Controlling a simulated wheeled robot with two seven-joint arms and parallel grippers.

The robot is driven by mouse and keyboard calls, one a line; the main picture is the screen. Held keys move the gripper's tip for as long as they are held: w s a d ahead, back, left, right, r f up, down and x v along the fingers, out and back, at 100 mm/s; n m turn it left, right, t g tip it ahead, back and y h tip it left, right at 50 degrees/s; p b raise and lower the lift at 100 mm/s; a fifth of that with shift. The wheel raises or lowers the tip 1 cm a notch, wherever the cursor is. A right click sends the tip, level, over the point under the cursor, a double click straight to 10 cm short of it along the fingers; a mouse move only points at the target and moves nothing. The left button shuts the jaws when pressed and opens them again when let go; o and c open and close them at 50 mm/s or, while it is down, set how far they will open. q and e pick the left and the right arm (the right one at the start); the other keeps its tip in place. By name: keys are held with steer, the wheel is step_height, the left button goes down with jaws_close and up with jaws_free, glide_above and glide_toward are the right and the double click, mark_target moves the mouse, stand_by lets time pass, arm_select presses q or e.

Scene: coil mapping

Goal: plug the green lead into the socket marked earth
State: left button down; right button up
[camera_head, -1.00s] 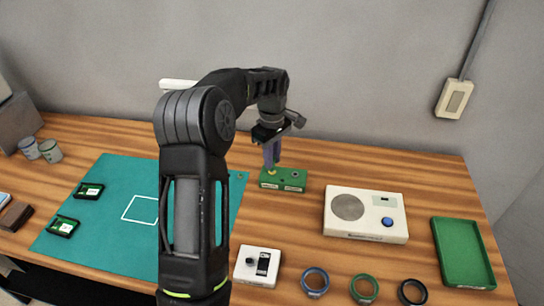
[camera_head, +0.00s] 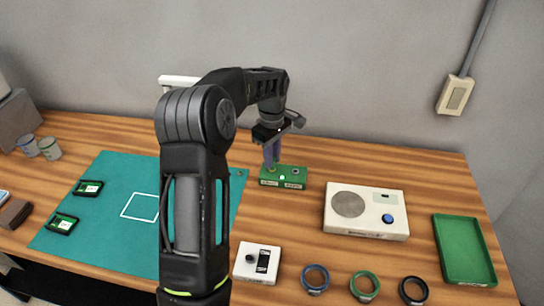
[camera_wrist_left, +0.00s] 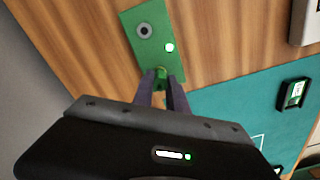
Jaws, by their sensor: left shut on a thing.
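A green socket block (camera_head: 295,179) stands on the table behind the middle, with two small labels on its front that I cannot read. My left gripper (camera_head: 270,166) points down over the block's left end, and its fingers are shut on a small green piece, the green lead's end (camera_wrist_left: 161,73), in the wrist view. The fingers hide most of it and the socket under it, so I cannot tell how deep it sits. The block's other socket (camera_wrist_left: 144,31) is a bare grey ring. A bright white spot (camera_wrist_left: 169,47) shows between the two. My right gripper is out of view.
A white box with a blue button (camera_head: 365,211) stands right of the block, beside a green tray (camera_head: 462,250). A white switch box (camera_head: 257,264) and blue, green (camera_head: 364,286) and black rings lie in front. A teal mat (camera_head: 105,235) covers the left.

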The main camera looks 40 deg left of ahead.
arm_select(q)
steer(key=c, duration=1.2)
jaws_free()
steer(key=shift+c, duration=0.2)
steer(key=shift+r+b, duration=0.55)
steer(key=shift+r, duration=3.3)
steer(key=shift+s, duration=0.1)
